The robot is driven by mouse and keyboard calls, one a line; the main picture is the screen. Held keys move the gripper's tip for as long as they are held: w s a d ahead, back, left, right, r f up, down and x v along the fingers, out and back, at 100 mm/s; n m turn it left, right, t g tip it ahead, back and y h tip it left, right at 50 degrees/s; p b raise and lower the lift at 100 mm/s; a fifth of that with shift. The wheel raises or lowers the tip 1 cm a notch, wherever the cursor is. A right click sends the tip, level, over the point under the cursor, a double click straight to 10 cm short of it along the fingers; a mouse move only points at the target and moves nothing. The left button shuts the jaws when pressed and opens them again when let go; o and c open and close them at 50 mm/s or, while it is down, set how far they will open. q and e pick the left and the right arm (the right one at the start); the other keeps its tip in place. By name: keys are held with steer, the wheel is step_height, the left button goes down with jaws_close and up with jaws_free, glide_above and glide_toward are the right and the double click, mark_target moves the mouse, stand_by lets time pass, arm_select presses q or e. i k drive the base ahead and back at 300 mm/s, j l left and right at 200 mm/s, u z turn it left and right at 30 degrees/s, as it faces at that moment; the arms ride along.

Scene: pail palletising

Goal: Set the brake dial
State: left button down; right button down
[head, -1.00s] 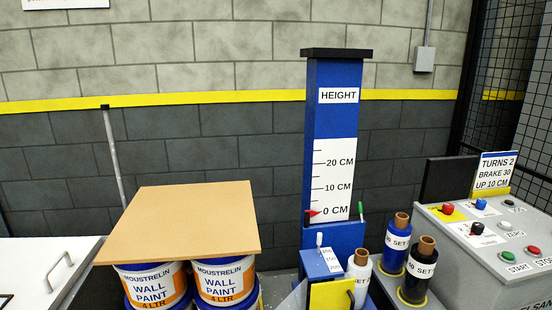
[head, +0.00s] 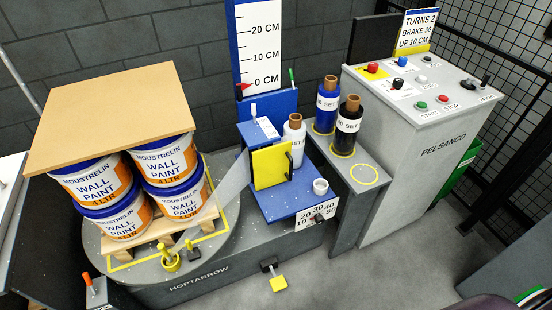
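The brake dial (head: 318,218) is a small dark knob with a red mark, low on the front of the blue film carriage (head: 290,203). A white scale plate around it reads 10, 20, 30, 40 and 50. The knob is too small to tell which number it points to. A sign (head: 416,30) on the control cabinet reads "TURNS 2, BRAKE 30, UP 10 CM". Neither of my grippers is in view.
Wall paint pails (head: 166,160) stand stacked on a pallet on the turntable (head: 215,250), under a brown board (head: 110,110). Film rolls (head: 347,125) stand on a grey shelf (head: 365,172). Floor in front of the cabinet (head: 420,130) is clear.

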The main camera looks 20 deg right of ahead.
mark_target(319, 220)
steer(key=z, duration=0.95)
